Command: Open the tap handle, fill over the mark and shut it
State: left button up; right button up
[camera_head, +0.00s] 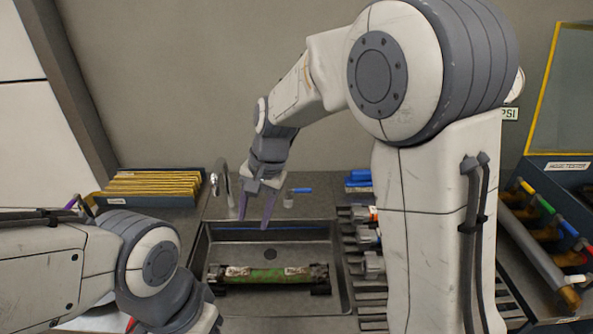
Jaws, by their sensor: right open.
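The curved metal tap (223,184) stands behind the left back corner of the sink. A blue handle (301,190) sits at a small grey fitting (288,201) right of the tap. The grey sink (215,250) has a blue line (300,229) along its back wall, partly hidden by my gripper. No water clearly shows in it. My left gripper is mostly hidden behind my left arm; a purple tip (71,202) shows.
A blue tray of yellow folders (150,187) stands left of the tap. A slatted rack with several fittings (368,240) is right of the sink, partly behind my right arm. A tester bench with coloured handles (548,212) stands at far right.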

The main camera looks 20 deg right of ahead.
jog(key=w+d+m+t+p, duration=0.1)
jog(key=w+d+m+p, duration=0.1)
jog(key=w+d+m, duration=0.7)
jog(key=m+t+p, duration=0.2)
jog(key=m, duration=0.3)
send_near(308, 189)
pick_arm(q)
notch_tip(308, 189, up, 8)
jog(key=p, duration=0.2)
jog(key=shift+f, duration=0.25)
pick_arm(e)
jog(key=shift+y, duration=0.4)
jog(key=x, duration=0.8)
jog(key=shift+w+f, duration=0.15)
jog(key=shift+w, duration=0.1)
grip_shut()
